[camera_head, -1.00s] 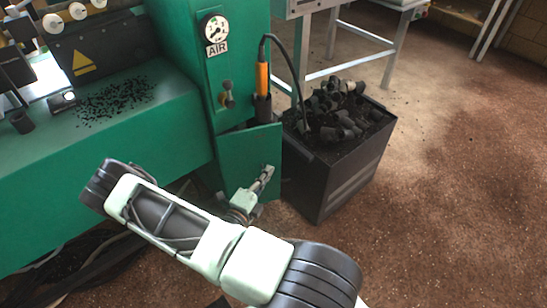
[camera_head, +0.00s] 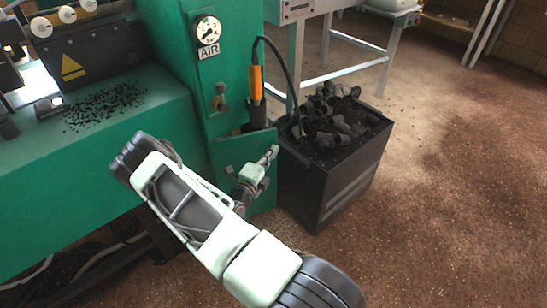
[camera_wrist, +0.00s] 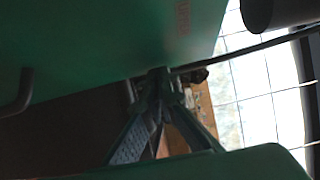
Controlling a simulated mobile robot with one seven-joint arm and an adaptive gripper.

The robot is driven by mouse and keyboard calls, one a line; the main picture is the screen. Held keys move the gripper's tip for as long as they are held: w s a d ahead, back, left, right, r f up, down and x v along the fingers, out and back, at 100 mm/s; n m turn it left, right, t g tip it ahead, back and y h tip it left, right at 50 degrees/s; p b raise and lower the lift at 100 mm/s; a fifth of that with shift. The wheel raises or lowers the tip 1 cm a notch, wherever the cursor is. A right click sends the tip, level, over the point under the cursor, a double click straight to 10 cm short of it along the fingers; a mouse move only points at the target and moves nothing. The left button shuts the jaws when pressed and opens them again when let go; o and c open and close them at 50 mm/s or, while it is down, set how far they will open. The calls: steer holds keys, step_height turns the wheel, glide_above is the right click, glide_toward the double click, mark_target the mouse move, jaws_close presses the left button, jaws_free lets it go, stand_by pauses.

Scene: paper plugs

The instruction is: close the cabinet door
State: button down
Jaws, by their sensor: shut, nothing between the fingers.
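The cabinet door (camera_head: 228,153) is a green panel low on the green machine, left of the black bin. It seems to stand ajar, with a dark gap along its top edge. My gripper (camera_head: 272,153) is in front of the door's upper right part. I cannot tell whether it touches the door. In the wrist view my gripper (camera_wrist: 158,78) is shut and empty, its fingers converging between a green surface above and another green surface below. I cannot tell which of these is the door.
A black bin (camera_head: 320,195) full of dark plugs stands close to the right of the door. An orange-handled tool (camera_head: 256,82) with a black cable hangs above the door, beside an air gauge (camera_head: 207,30). Open brown floor (camera_head: 450,200) lies to the right.

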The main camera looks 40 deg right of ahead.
steer(key=w+n+t+y, duration=0.1)
steer(key=w, duration=0.1)
steer(key=w+d+n+t+y+p, duration=0.1)
steer(key=w, duration=0.2)
steer(key=w+d+n+t+p, duration=0.1)
steer(key=w+t, duration=0.1)
steer(key=w, duration=0.1)
steer(key=shift+w+d+y, duration=0.1)
steer(key=shift+w+y, duration=0.1)
steer(key=shift+y, duration=0.2)
